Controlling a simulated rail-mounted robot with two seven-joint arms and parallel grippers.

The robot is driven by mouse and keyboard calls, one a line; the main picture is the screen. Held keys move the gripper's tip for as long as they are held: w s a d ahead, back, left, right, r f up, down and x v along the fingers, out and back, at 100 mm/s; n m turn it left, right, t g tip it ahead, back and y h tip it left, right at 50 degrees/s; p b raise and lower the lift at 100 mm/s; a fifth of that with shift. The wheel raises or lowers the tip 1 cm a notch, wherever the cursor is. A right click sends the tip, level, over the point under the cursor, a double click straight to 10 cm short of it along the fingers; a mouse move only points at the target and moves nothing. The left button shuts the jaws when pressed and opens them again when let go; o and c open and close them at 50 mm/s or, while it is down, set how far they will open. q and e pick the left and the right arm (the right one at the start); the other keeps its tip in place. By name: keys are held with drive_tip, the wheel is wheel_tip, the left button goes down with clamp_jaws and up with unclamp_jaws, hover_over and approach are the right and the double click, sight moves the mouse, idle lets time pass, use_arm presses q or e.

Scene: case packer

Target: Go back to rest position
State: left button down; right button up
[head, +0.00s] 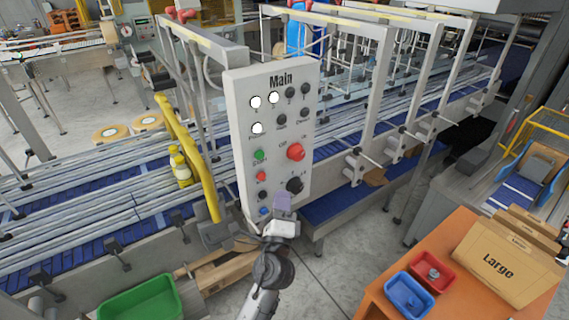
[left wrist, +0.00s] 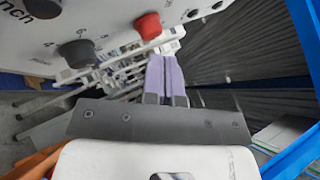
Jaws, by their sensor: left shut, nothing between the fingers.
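My left gripper (head: 282,203) is in front of the lower part of the grey control panel (head: 225,130) marked "Main". Its lilac fingers are shut and empty, and they also show in the left wrist view (left wrist: 166,78). The panel carries a large red button (head: 296,152), a black knob (head: 294,185), a green button (head: 259,155) and white lit lamps (head: 256,102). In the left wrist view a red button (left wrist: 149,26) and a dark knob (left wrist: 76,53) are near the fingers. I cannot tell whether the fingertips touch the panel. My right gripper is not in view.
An orange table (head: 455,240) at the right holds a "Large" box (head: 505,262), a red bin (head: 433,272) and a blue bin (head: 408,296). A green bin (head: 140,305) is lower left.

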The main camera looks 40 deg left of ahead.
use_arm(q)
drive_tip(key=s+a+f+n+g, duration=0.4)
drive_tip(key=n+g, duration=0.4)
drive_tip(key=n, duration=0.5)
drive_tip(key=s+d+f+n+g+h+p, duration=0.1)
drive_tip(key=s+d+f+g+h+p, duration=0.1)
drive_tip(key=s+d+f+h, duration=0.35)
drive_tip(key=s+d+f+g+h+p, duration=0.2)
drive_tip(key=s+d+f+h, duration=0.1)
drive_tip(key=s+d+h, duration=0.45)
drive_tip(key=s+d+f+g+p, duration=0.1)
drive_tip(key=s+f+g+p, duration=0.2)
drive_tip(key=s+f, duration=0.4)
drive_tip(key=s+g, duration=0.1)
drive_tip(key=s, duration=0.7)
drive_tip(key=shift+s+d+m+y, duration=0.2)
drive_tip(key=shift+m+y, duration=0.1)
drive_tip(key=shift+m, duration=0.1)
